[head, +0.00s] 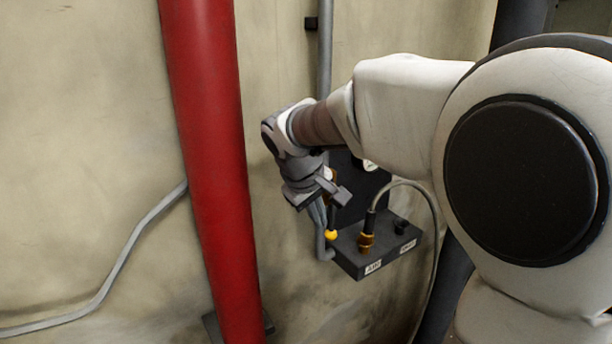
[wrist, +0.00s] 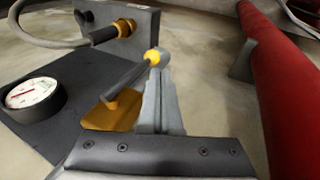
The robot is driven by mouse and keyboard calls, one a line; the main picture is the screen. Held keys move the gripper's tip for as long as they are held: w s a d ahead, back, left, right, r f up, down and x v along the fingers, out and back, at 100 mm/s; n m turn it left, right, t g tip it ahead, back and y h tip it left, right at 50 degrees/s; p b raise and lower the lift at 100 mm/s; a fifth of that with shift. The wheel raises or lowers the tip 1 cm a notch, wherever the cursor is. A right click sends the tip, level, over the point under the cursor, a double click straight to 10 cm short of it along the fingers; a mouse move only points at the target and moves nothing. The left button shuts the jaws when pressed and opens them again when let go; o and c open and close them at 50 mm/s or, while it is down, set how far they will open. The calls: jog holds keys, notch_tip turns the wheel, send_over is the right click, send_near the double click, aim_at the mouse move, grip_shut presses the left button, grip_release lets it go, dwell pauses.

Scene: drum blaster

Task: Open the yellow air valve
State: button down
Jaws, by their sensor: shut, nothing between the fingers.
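The yellow air valve has a dark lever (wrist: 130,76) with a yellow ball tip (wrist: 152,57) and a yellow-orange body (wrist: 112,112). In the head view the ball (head: 331,234) hangs at the lower end of the lever, just below my gripper (head: 326,192). In the wrist view my gripper (wrist: 162,75) is shut and empty. Its fingers lie right beside the lever and overlap the ball's right edge; I cannot tell whether they touch it. The gripper hides most of the valve body in the head view.
A dark panel box (head: 378,245) with labels, a brass hose fitting (head: 366,242) and a grey hose stands right of the lever. A round gauge (wrist: 31,93) is on the panel. A thick red pipe (head: 215,170) runs left of my gripper. Bare wall (head: 80,120) lies farther left.

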jog(key=p+v, duration=0.1)
jog(key=v, duration=1.1)
jog(key=shift+r, duration=0.45)
jog(key=shift+s, duration=0.15)
jog(key=s+d+f+m+y, duration=0.1)
jog(key=s+d+f+m, duration=0.2)
jog(key=s, duration=0.7)
jog(key=s+d+f+m+t+y, duration=0.1)
jog(key=s+d+f+m, duration=0.3)
jog(key=s+d, duration=0.6)
notch_tip(320, 180, down, 3)
jog(key=shift+d+r+y, duration=0.15)
jog(key=shift+d+y, duration=0.15)
jog(key=shift+d, duration=0.3)
